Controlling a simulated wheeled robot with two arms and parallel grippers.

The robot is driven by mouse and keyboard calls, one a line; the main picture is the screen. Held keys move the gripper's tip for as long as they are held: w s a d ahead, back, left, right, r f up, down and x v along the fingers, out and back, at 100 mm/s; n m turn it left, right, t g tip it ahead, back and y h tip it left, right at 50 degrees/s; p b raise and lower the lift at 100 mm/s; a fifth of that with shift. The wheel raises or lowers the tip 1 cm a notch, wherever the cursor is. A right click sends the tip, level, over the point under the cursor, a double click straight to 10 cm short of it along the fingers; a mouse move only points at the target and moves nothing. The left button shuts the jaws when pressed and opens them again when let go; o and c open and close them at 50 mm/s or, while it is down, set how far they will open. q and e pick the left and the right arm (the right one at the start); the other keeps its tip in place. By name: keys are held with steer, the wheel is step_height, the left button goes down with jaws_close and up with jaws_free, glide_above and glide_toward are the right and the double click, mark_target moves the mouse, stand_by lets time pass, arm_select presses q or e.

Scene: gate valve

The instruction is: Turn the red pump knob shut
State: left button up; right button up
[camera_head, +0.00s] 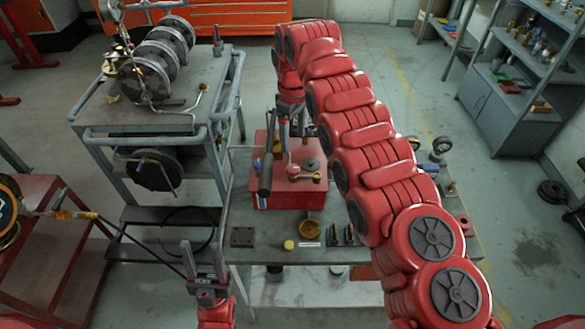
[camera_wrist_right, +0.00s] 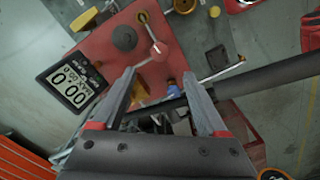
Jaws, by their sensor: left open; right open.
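The red pump (camera_head: 290,192) is a red box on the grey table, with a dark cylinder at its left side. It also shows in the right wrist view (camera_wrist_right: 88,45), with a display reading 0.00 (camera_wrist_right: 72,85). In the head view the right gripper (camera_head: 291,145) is partly hidden. My left gripper (camera_head: 202,246) is open and empty near the table's front left.
A grey cart (camera_head: 150,118) with a flanged valve assembly (camera_head: 158,58) stands left of the table. A red stand (camera_head: 50,235) is at far left. Small parts, including a brass cup (camera_head: 311,229) and a dark plate (camera_head: 242,237), lie in front of the pump.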

mark_target(293, 168)
step_height(293, 168, down, 10)
steer(key=p, duration=0.3)
steer(key=shift+r, duration=0.25)
steer(key=shift+f, duration=0.65)
jaws_close()
